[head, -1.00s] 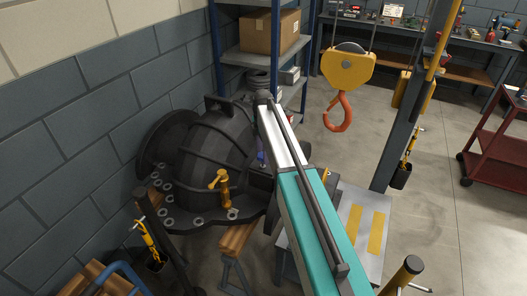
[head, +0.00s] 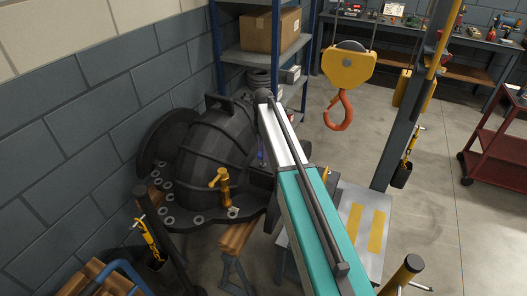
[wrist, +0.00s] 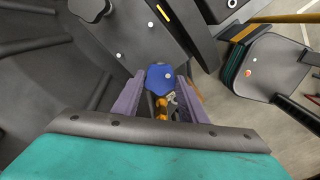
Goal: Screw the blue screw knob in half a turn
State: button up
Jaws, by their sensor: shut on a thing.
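The blue screw knob (wrist: 159,77) shows in the middle of the wrist view, between the tips of my gripper (wrist: 158,84). The two purple-grey fingers are shut on the knob, one on each side. The knob is at the edge of a dark flat casing face with small bolt heads. Below the knob, small orange and metal parts show between the fingers. In the head view, my arm hides the knob, and only a sliver of my gripper shows beside the dark casing (head: 210,150).
A yellow clamp (head: 222,186) stands on the casing flange. An orange crane hook (head: 340,112) hangs to the right of my arm. A blue shelf rack with a cardboard box (head: 269,32) stands behind. A grey platform with yellow stripes (head: 347,262) lies at the lower right.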

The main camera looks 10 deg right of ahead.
jog(key=m+b, duration=0.1)
jog(key=m, duration=0.3)
jog(key=m+b, duration=0.1)
jog(key=m, duration=0.3)
jog(key=m+b, duration=0.1)
jog(key=m, duration=0.3)
jog(key=shift+m, duration=0.4)
jog(key=m, duration=0.4)
jog(key=shift+b, duration=0.3)
jog(key=m, duration=0.4)
jog(key=shift+m, duration=0.4)
jog(key=m, duration=0.4)
jog(key=shift+b, duration=0.35)
jog(key=m, duration=0.4)
jog(key=shift+m, duration=0.3)
jog(key=shift+s+m, duration=0.1)
jog(key=shift+m, duration=1.9)
